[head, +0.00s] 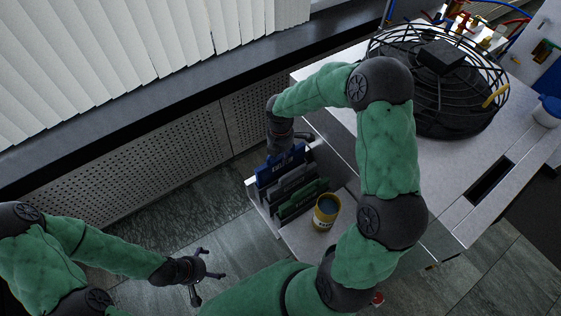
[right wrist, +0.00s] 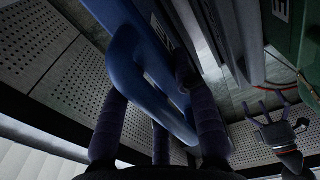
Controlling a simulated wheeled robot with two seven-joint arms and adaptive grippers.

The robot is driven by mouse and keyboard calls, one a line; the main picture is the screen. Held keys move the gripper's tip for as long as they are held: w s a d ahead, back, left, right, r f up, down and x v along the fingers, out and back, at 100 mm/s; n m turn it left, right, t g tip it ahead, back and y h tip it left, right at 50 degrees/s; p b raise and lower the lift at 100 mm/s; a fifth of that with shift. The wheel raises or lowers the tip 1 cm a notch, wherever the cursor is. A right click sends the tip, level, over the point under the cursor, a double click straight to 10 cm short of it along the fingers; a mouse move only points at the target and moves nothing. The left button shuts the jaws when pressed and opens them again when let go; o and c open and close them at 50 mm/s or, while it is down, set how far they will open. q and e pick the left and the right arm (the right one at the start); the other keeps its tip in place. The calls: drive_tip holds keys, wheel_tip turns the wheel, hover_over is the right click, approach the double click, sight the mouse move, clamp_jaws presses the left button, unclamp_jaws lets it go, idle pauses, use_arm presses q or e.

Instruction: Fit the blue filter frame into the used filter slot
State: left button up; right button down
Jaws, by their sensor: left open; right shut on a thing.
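The blue filter frame (head: 280,166) stands in the rack at the left side of the bench, at its far end. My right gripper (head: 291,143) is at its top edge, partly hidden behind my arm. In the right wrist view the fingers (right wrist: 160,115) close around the blue frame's handle (right wrist: 128,62). A dark elongated slot (head: 490,180) lies in the bench top at the right; no label on it is readable. My left gripper (head: 205,274) is open and empty over the floor at lower left, and shows in the right wrist view (right wrist: 277,126).
A grey frame (head: 291,183) and a green frame (head: 301,200) stand beside the blue one. A yellow can (head: 326,212) sits near the rack. A caged black fan (head: 440,80) stands on the bench behind the slot. A blue-lidded container (head: 547,111) is at the right.

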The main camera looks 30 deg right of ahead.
drive_tip(key=shift+f+b, duration=0.35)
drive_tip(key=shift+f, duration=1.55)
drive_tip(key=c, duration=1)
unclamp_jaws()
drive_tip(key=shift+o, duration=0.2)
wheel_tip(320, 180, up, 11)
drive_tip(key=p, duration=0.3)
drive_tip(key=shift+r, duration=0.65)
